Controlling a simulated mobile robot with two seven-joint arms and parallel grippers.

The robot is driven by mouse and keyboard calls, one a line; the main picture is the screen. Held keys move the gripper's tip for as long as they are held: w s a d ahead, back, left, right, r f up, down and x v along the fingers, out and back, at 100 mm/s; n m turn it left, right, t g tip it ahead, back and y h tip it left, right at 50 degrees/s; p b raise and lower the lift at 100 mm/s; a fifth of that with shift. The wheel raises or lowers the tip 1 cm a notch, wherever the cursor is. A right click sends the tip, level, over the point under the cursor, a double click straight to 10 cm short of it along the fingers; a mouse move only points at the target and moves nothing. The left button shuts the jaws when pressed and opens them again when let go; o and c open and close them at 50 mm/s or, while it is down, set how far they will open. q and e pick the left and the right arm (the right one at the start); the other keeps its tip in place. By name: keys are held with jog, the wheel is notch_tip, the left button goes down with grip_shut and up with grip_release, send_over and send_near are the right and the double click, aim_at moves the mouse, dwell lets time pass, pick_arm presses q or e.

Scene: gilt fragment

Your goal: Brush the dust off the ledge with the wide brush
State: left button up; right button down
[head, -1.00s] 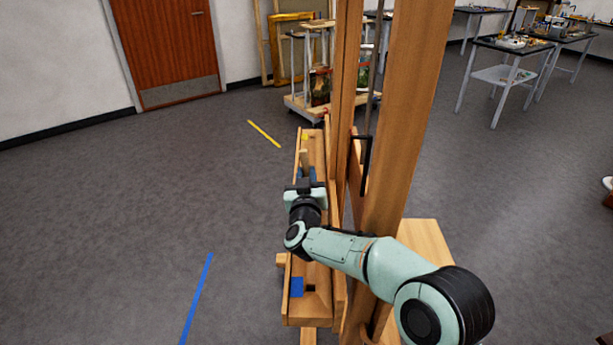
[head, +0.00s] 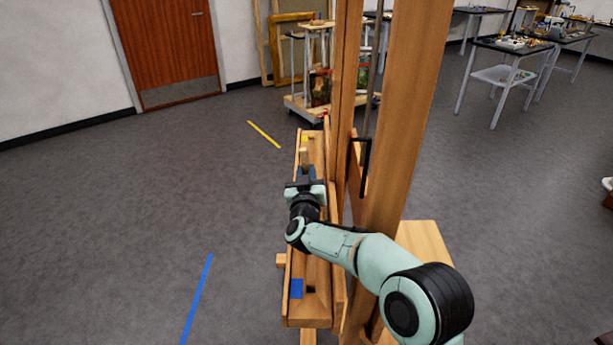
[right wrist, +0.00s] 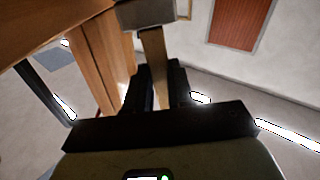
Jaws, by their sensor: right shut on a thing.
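The ledge (head: 317,262) is the long wooden easel tray running away from me in the middle of the head view. My right gripper (head: 306,172) is over its far half, shut on the wide brush (head: 304,156). In the right wrist view the brush's wooden handle (right wrist: 155,68) stands between the dark fingers (right wrist: 156,88), with a grey block-like part (right wrist: 146,13) beyond it at the top edge. The bristles are hidden, so I cannot tell whether they touch the ledge. I cannot make out the dust clearly. My left gripper is not in view.
The easel's upright posts (head: 403,120) stand close along the ledge's right side. A blue patch (head: 296,289) marks its near end and a yellow patch (head: 304,138) its far end. A cart (head: 305,103) stands beyond. The floor on the left is open.

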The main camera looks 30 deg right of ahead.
jog(key=shift+p+x, duration=0.3)
jog(key=shift+x, duration=0.5)
jog(key=shift+s+a+f, duration=0.1)
jog(key=shift+s+a, duration=0.6)
jog(key=shift+a, duration=0.2)
jog(key=shift+s+a, duration=0.7)
jog(key=shift+a, duration=0.15)
notch_tip(320, 180, up, 9)
jog(key=p, duration=0.7)
